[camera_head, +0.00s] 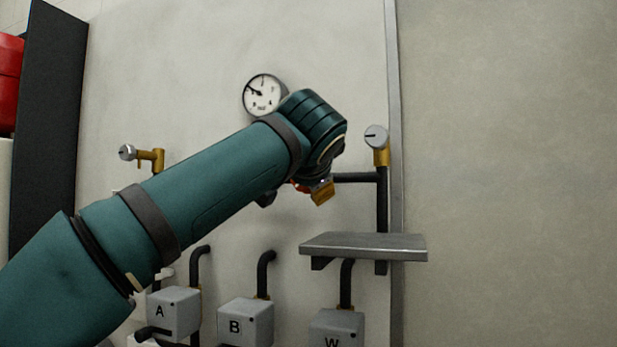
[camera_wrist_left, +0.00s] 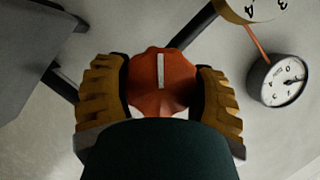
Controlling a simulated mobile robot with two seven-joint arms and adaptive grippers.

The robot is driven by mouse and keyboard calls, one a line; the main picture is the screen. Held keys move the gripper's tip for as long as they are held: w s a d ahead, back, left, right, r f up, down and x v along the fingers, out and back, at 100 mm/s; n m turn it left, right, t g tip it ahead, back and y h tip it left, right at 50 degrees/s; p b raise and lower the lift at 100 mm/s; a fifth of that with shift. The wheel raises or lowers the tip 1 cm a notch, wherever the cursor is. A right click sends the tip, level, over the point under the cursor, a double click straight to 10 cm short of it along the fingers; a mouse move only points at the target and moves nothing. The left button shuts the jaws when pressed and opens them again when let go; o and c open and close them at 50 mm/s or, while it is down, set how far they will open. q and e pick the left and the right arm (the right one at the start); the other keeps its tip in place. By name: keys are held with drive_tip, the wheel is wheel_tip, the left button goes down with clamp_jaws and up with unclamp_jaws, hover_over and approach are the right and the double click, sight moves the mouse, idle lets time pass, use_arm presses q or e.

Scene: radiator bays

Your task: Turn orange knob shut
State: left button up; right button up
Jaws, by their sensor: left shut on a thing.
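The orange knob (camera_wrist_left: 161,82) sits between my left gripper's two ribbed yellow fingers in the left wrist view. It has a scalloped rim and a pale line on its face, which runs almost straight up and down in that view. My left gripper (camera_wrist_left: 161,95) is shut on the knob, one finger on each side. In the head view my left arm crosses the panel and hides most of the knob and the gripper (camera_head: 312,188). My right gripper is not in view.
A round gauge (camera_head: 264,95) hangs above my arm. A grey shelf (camera_head: 362,246) juts out below right, near a dark pipe with a brass-necked dial (camera_head: 376,137). A brass valve (camera_head: 151,158) is at left. Grey boxes A (camera_head: 174,312), B (camera_head: 246,322) and W (camera_head: 337,328) are below.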

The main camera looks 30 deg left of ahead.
use_arm(q)
drive_tip(key=m+t+y, duration=0.1)
drive_tip(key=m, duration=0.2)
drive_tip(key=shift+m+y, duration=0.3)
drive_tip(key=m+t+y+b, duration=0.1)
drive_tip(key=m, duration=0.2)
drive_tip(key=shift+f+m, duration=0.1)
drive_tip(key=shift+m, duration=0.6)
drive_tip(key=o, duration=1.2)
drive_tip(key=shift+d, duration=0.1)
drive_tip(key=shift+o, duration=0.2)
drive_tip(key=shift+s, duration=0.1)
drive_tip(key=v, duration=1.2)
drive_tip(key=shift+f, duration=0.1)
